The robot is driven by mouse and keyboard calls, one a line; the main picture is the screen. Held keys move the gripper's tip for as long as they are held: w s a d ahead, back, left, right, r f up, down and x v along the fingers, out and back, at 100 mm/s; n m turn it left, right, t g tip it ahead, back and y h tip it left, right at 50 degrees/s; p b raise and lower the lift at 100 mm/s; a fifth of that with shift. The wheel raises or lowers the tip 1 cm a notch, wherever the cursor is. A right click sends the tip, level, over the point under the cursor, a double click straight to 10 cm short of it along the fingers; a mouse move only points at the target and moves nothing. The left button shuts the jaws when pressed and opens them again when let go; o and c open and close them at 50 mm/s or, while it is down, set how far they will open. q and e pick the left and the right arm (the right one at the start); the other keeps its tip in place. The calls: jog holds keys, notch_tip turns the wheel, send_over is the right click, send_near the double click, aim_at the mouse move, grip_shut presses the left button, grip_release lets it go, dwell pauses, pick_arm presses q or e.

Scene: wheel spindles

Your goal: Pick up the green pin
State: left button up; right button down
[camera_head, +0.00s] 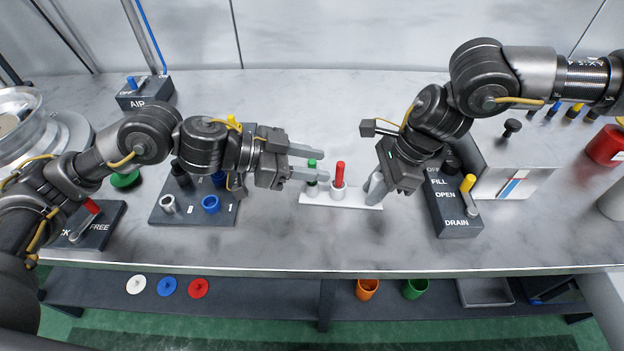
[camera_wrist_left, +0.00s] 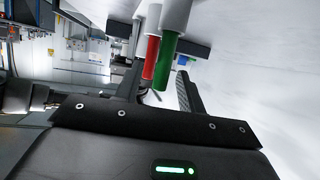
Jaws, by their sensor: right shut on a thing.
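The green pin (camera_head: 312,164) stands upright in a white socket of a flat white holder (camera_head: 345,202). A red pin (camera_head: 339,174) stands in the socket to its right. My left gripper (camera_head: 323,164) is open, its fingers pointing right, one on the far side and one on the near side of the green pin. The left wrist view shows the green pin (camera_wrist_left: 167,65) and, beside it, the red pin (camera_wrist_left: 150,58), ahead of the open fingers. My right gripper (camera_head: 374,188) is shut at the holder's right end and hides that end.
A dark plate (camera_head: 190,216) with grey and blue rings lies left. A DRAIN valve box (camera_head: 454,218) stands right of my right gripper. An AIR box (camera_head: 145,93) is at the back left. The bench is clear in front of the holder and between the arms behind it.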

pick_arm(q)
jog(key=shift+c, duration=0.2)
grip_shut()
notch_tip(320, 180, up, 10)
jog(key=shift+r, duration=0.1)
dwell(0.6)
pick_arm(e)
jog(key=c, duration=1.2)
grip_release()
jog(key=shift+o, duration=0.2)
jog(key=shift+r, duration=0.1)
